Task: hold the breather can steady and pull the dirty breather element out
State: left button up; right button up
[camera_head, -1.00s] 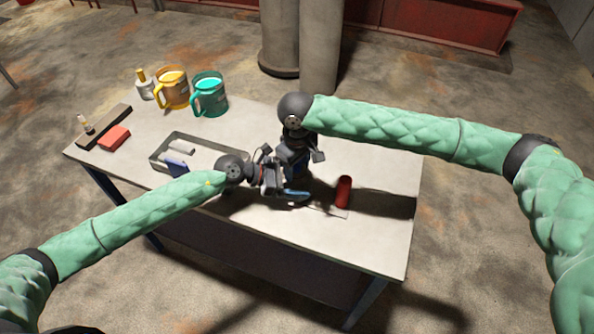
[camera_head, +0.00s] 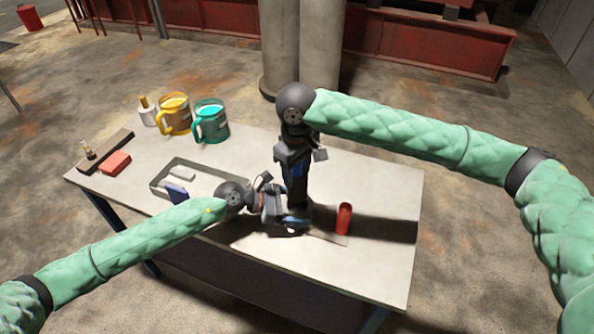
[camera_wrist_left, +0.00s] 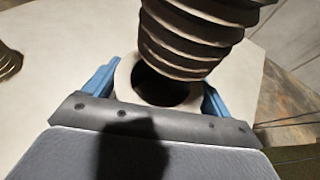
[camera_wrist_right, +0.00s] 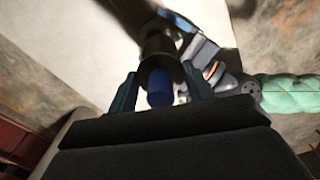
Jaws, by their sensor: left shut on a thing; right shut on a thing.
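The breather can shows in the left wrist view as a pale round rim (camera_wrist_left: 127,75) with a dark open mouth. My left gripper (camera_head: 294,222) is shut on it, one blue finger on each side. The dirty breather element (camera_wrist_left: 195,35) is a brown ribbed cylinder, slightly tilted. Its lower end shows against the can's dark mouth and looks raised to or above the rim. My right gripper (camera_wrist_right: 160,90) is shut on the element's top, with a blue knob (camera_wrist_right: 160,88) between its fingers. It is above my left gripper in the head view.
A red cylinder (camera_head: 344,218) stands just right of the grippers. A grey tray (camera_head: 160,184) with a white roll and a blue piece lies left. A yellow mug (camera_head: 174,117), teal mug (camera_head: 211,123) and red block (camera_head: 115,163) stand farther back. The table's right end is clear.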

pick_arm(q)
jog(key=o, duration=1.6)
jog(key=shift+a, duration=0.1)
jog(key=v, duration=1.1)
jog(key=shift+s+a+r, duration=0.1)
jog(key=shift+a, duration=0.3)
